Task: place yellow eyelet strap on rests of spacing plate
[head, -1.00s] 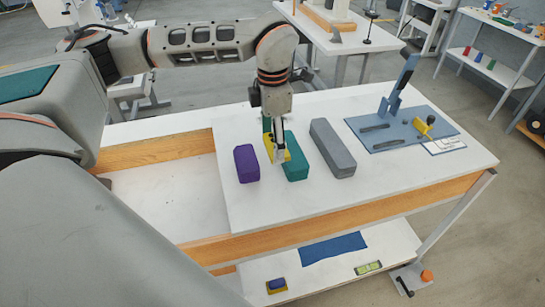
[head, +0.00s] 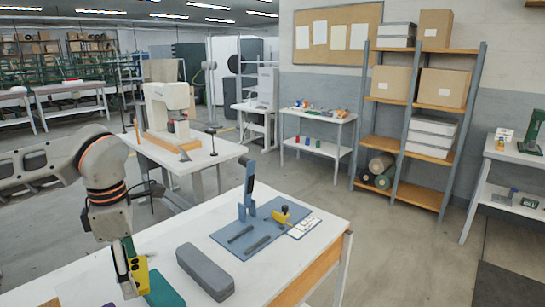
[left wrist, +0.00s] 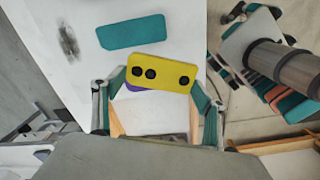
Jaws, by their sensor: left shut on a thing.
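The yellow eyelet strap (head: 141,274) is in my left gripper (head: 131,270). In the left wrist view the strap (left wrist: 158,73) lies across between the two fingertips, with three dark round spots along it. The fingers close on its ends, and it appears held above the white table. In the head view the gripper is at the lower left, beside the teal block. The blue plate (head: 228,238), which looks like the spacing plate, lies farther right on the table. It carries two dark long pieces, an upright blue lever and a yellow part with a black knob. My right gripper is not in view.
A grey block (head: 205,272) lies between my gripper and the plate. A teal block (head: 163,290) is nearer the gripper. A purple block (left wrist: 135,88) shows partly behind the strap in the left wrist view. A white label card (head: 303,228) lies at the plate's right corner.

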